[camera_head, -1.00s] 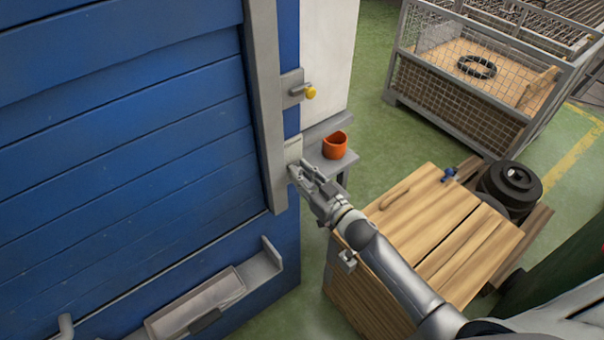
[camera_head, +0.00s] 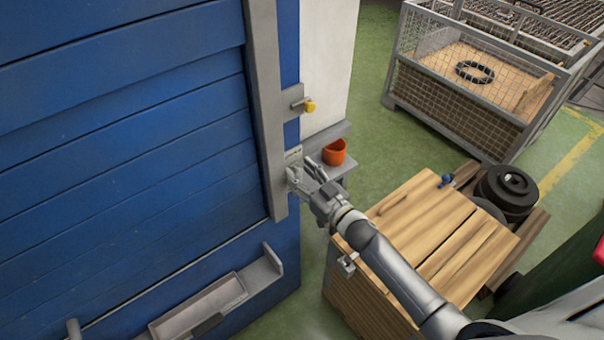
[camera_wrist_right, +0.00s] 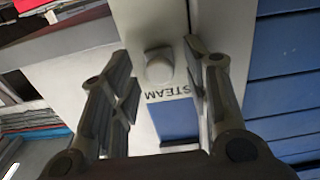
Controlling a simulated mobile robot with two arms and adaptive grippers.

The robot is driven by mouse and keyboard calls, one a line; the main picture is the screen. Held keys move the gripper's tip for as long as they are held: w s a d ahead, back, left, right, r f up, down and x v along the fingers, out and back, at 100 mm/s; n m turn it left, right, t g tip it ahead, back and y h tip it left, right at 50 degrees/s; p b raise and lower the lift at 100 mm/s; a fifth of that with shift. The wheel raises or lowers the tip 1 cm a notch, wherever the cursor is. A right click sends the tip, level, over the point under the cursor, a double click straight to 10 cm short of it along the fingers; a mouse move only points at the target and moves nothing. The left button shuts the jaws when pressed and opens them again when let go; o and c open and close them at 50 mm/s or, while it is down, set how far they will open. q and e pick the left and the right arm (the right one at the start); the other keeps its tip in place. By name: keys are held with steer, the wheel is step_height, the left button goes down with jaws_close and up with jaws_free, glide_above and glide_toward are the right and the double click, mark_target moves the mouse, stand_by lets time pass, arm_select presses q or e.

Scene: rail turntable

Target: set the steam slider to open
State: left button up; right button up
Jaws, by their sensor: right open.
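The steam slider's grey knob (camera_wrist_right: 158,66) sits on a light plate in the right wrist view, above the word STEAM, which shows upside down. My right gripper (camera_wrist_right: 157,55) is open, with one finger on each side of the knob and a gap visible on both sides. In the head view the right gripper (camera_head: 294,170) is at the light plate (camera_head: 293,155) on the edge of the blue panelled wall. The knob itself is hard to make out there. My left gripper is not in view.
A yellow knob (camera_head: 309,106) on a grey bracket is above the plate. An orange cup (camera_head: 334,152) stands on a grey shelf behind the gripper. A wooden crate (camera_head: 420,230) is below my right arm. A grey tray (camera_head: 265,272) is fixed low on the blue wall.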

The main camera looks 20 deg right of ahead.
steer(key=shift+s, duration=0.1)
steer(key=v, duration=1.2)
steer(key=s+d+f+m+g+h+b, duration=0.15)
steer(key=s+f, duration=0.25)
steer(key=f, duration=0.8)
steer(key=s+d+f+g+h+b, duration=0.1)
steer(key=s+d+f+g+h, duration=0.2)
steer(key=f, duration=0.8)
steer(key=s+f+m+g+h+b, duration=0.1)
steer(key=s+f+g, duration=0.3)
steer(key=f, duration=0.8)
steer(key=s+f+g, duration=0.2)
steer(key=s+f, duration=0.4)
steer(key=s, duration=0.3)
steer(key=s+a+f+g+b, duration=0.1)
steer(key=s+f+g, duration=0.2)
steer(key=s, duration=0.7)
steer(key=s+a+f+g+b, duration=0.1)
steer(key=s+f+g, duration=0.1)
steer(key=s+f, duration=0.6)
steer(key=shift+s+f+n+h, duration=0.35)
steer(key=shift+s+n, duration=0.1)
steer(key=shift+s, duration=0.25)
steer(key=shift+g, duration=0.25)
